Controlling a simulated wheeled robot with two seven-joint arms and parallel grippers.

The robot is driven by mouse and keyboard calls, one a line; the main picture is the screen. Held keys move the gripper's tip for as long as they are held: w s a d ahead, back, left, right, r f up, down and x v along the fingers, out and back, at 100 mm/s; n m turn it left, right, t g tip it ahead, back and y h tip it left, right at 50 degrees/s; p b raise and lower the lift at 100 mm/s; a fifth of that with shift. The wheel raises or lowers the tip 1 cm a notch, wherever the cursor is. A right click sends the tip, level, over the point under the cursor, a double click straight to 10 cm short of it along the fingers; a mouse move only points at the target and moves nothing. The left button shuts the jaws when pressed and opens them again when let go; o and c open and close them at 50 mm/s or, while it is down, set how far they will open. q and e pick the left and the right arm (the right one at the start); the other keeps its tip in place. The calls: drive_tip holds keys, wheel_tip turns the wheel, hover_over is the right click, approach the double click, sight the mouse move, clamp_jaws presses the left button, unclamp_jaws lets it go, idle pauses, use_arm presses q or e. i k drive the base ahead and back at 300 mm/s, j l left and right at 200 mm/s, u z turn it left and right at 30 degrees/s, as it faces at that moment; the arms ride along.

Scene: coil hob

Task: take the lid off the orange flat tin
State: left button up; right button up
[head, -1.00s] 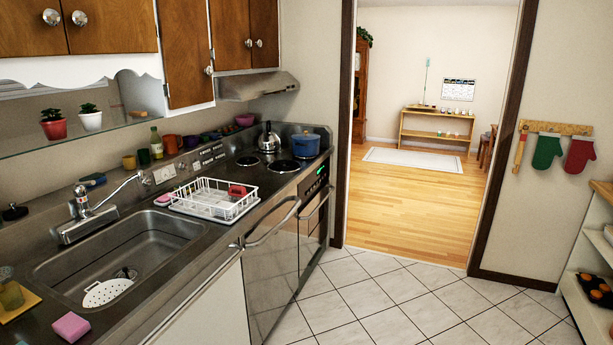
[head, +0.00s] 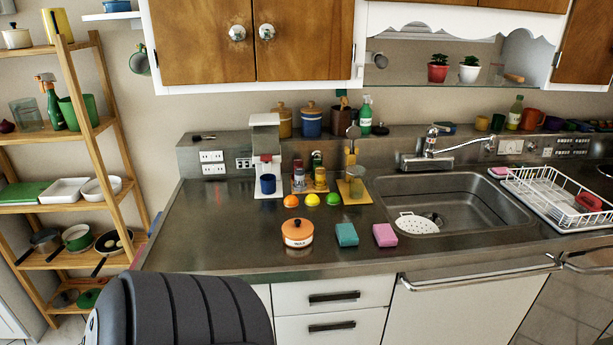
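A flat orange tin (head: 297,240) with a pale label band stands upright on the steel counter, near its front edge. Its orange lid (head: 296,226) sits on top. Neither of my grippers is in view. A dark grey ribbed part, probably of my own body, fills the bottom left of the head view in front of the counter.
A teal sponge (head: 346,235) and a pink sponge (head: 385,235) lie right of the tin. An orange, a lemon and a lime sit behind it. A coffee machine (head: 265,150) and the sink (head: 455,200) flank these. The counter left of the tin is clear.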

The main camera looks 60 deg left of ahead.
sight(294, 228)
drive_tip(key=u, duration=1.95)
